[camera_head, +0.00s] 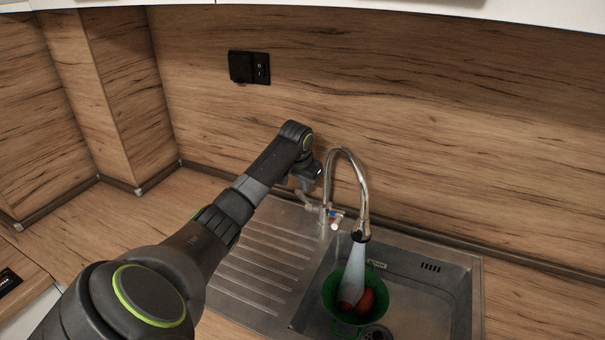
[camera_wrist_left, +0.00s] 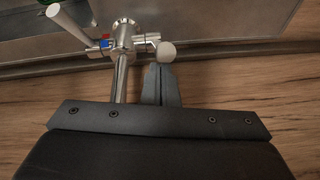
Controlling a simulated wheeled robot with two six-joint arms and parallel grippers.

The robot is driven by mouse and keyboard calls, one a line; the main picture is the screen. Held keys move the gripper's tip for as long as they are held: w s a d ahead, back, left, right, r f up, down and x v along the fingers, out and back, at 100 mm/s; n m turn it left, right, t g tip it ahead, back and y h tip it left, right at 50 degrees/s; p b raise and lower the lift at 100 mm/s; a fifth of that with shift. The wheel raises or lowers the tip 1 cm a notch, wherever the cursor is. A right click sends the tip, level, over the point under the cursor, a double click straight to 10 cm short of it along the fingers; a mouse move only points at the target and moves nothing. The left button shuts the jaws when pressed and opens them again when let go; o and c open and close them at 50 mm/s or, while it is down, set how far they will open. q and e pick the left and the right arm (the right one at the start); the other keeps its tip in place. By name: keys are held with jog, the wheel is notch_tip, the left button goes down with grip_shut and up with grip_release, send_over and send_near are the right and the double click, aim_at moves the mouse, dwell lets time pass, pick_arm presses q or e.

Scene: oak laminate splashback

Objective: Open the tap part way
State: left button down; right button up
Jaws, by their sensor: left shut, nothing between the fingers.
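The chrome tap (camera_head: 364,190) stands at the back edge of the steel sink, its arched spout over the basin. A pale stream of water (camera_head: 355,269) runs from the spout. Its base, with a red and blue mark, shows in the left wrist view (camera_wrist_left: 124,42). One pale-ended lever (camera_wrist_left: 68,25) points to the upper left there; a short arm with a round pale knob (camera_wrist_left: 166,53) points right. My left gripper (camera_head: 313,184) is beside the tap, partly hidden by its wrist. In the left wrist view its fingers (camera_wrist_left: 160,84) are shut and empty, close to the knob; I cannot tell whether they touch.
A green colander (camera_head: 329,291) with red items (camera_head: 366,300) sits in the sink basin (camera_head: 421,301) under the stream. A ribbed drainboard (camera_head: 262,262) lies left of the basin. The wooden splashback (camera_head: 440,120) with a black socket (camera_head: 249,67) rises close behind the tap.

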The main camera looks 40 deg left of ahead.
aim_at(299, 192)
pick_arm(q)
jog(key=shift+f, duration=0.25)
pick_arm(e)
jog(key=shift+r, duration=0.15)
pick_arm(q)
jog(key=shift+s+d+f+t+p, duration=0.1)
jog(key=shift+s+f+t+p, duration=0.2)
jog(key=shift+s+t+p, duration=0.25)
jog(key=shift+s+d+f+t+y, duration=0.1)
jog(key=shift+s+d+t+y, duration=0.1)
jog(key=shift+s+t, duration=0.25)
jog(key=shift+s+d+f+t+y, duration=0.1)
jog(key=shift+s+t+y, duration=0.1)
jog(key=shift+s+t, duration=0.15)
jog(key=shift+f, duration=0.15)
pick_arm(e)
jog(key=shift+s+d+r, duration=0.3)
jog(key=shift+s+r, duration=0.25)
jog(key=shift+r, duration=0.15)
jog(key=shift+w, duration=0.1)
pick_arm(q)
jog(key=shift+p, duration=0.4)
pick_arm(e)
jog(key=shift+r, duration=0.15)
